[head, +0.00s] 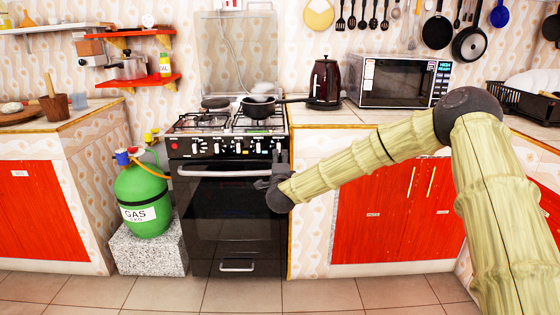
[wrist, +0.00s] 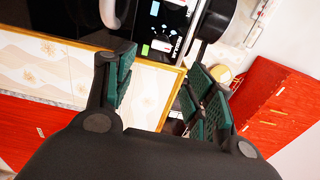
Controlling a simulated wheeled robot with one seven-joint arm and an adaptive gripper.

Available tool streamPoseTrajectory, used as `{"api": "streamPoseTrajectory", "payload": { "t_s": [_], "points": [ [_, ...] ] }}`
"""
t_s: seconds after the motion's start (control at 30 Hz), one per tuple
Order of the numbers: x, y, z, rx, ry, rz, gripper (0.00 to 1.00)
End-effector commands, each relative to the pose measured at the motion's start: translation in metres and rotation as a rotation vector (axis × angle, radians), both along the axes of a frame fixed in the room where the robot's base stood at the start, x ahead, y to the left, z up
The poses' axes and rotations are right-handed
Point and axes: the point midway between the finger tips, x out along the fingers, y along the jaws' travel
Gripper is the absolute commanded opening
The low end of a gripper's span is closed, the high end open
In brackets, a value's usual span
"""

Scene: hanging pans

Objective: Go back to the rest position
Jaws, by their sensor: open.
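My gripper (head: 276,172) is in front of the black stove's (head: 232,215) right side, near the right end of the oven door handle. My bamboo-textured arm reaches to it from the right. In the wrist view my gripper (wrist: 160,95) has its two fingers with green pads spread apart, and nothing is between them. In the head view the fingers are small and dark against the oven.
A dark pan (head: 261,108) sits on the stove, its handle pointing right towards a dark red kettle (head: 325,80). A microwave (head: 400,82) stands on the right counter. A green gas bottle (head: 143,200) stands left of the stove. The foreground floor is clear.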

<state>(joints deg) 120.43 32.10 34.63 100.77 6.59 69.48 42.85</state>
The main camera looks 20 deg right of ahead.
Motion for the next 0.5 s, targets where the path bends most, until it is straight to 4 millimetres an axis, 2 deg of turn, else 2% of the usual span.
{"api": "streamPoseTrajectory", "payload": {
  "t_s": [0.37,0.5],
  "points": [
    [-0.003,0.001,0.000,0.000,0.000,0.000,0.54],
    [-0.008,0.010,-0.016,-0.023,0.030,0.021,0.54]
  ]
}}
